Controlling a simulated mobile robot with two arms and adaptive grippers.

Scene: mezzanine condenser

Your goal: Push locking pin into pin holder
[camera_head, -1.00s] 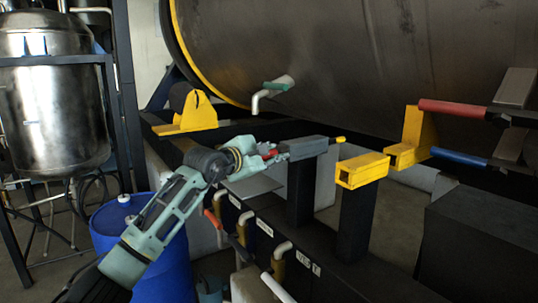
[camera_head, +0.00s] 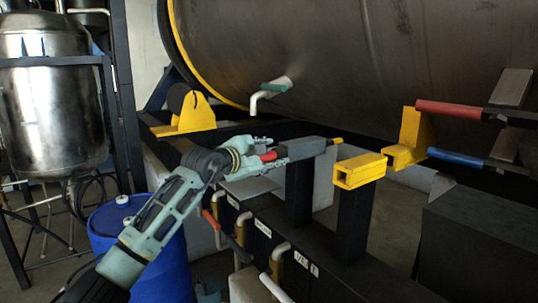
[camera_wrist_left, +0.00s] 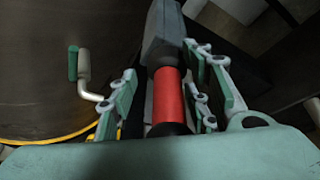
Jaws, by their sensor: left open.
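The locking pin's red handle (camera_head: 268,156) sticks out of the left end of a grey block (camera_head: 307,148) on a black post. A small yellow tip (camera_head: 337,141) shows at the block's right end. A yellow block with a square opening (camera_head: 360,171), which looks like the pin holder, stands on its own post just right of that tip, with a gap between. My left gripper (camera_head: 266,153) is open, its fingers on either side of the red handle. The left wrist view shows the handle (camera_wrist_left: 169,97) between the spread fingers (camera_wrist_left: 164,92). My right gripper is not in view.
Behind is a large dark tank (camera_head: 340,60). A blue drum (camera_head: 165,260) stands at lower left. Pipes and valves (camera_head: 278,262) lie below the posts.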

